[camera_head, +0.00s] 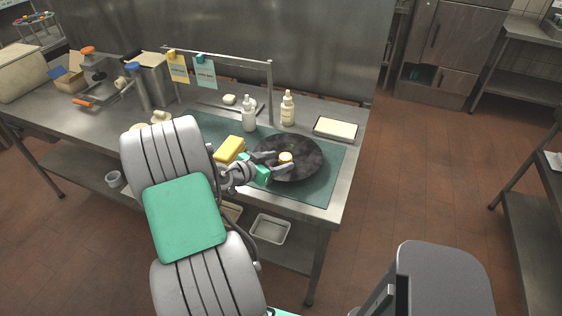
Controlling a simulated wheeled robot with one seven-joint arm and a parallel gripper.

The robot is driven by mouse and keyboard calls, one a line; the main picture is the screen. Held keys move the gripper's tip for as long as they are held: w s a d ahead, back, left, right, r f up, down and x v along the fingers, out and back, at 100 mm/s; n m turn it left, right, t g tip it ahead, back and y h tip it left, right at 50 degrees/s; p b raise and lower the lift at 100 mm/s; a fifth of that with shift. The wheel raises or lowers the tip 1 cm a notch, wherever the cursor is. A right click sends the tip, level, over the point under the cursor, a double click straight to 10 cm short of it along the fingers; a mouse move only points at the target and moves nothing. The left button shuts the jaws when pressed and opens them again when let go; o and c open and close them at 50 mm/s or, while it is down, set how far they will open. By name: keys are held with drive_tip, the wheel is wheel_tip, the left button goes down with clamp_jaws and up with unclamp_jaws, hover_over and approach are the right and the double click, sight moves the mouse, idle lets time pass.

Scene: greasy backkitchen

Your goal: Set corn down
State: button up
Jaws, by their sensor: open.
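The corn (286,157) is a small pale yellow piece on the dark round plate (306,150). The plate lies on a green mat (322,188) near the right end of the steel table. My gripper (279,162) is open over the plate, with its fingertips around or beside the corn. I cannot tell from this view whether a finger touches it. My arm comes in from the lower left and hides part of the mat and table.
A yellow sponge (230,149) lies just left of my gripper. Two white bottles (288,108) (249,114) stand behind the plate. A pale tray (336,128) lies at the back right. A metal rail (222,60) with hanging cards crosses the back.

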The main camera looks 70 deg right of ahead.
drive_tip(key=w+a+r+n+t+y+b, duration=0.1)
drive_tip(key=w+a+n+t+y, duration=0.3)
drive_tip(key=w+a, duration=0.85)
drive_tip(key=w+a+r+n+t+y+b, duration=0.15)
drive_tip(key=w+a+n+t, duration=0.45)
drive_tip(key=a, duration=1)
drive_tip(key=w+a+r+n+y, duration=0.1)
drive_tip(key=a+r+n+y, duration=0.1)
drive_tip(key=a+n, duration=0.5)
drive_tip(key=w+a+r+n+y, duration=0.1)
drive_tip(key=a+n+y, duration=0.3)
drive_tip(key=a, duration=1.2)
drive_tip(key=n+p, duration=0.1)
drive_tip(key=n, duration=0.1)
drive_tip(key=shift+r+n, duration=0.35)
drive_tip(key=shift+n, duration=0.05)
drive_tip(key=shift+w+a, duration=0.1)
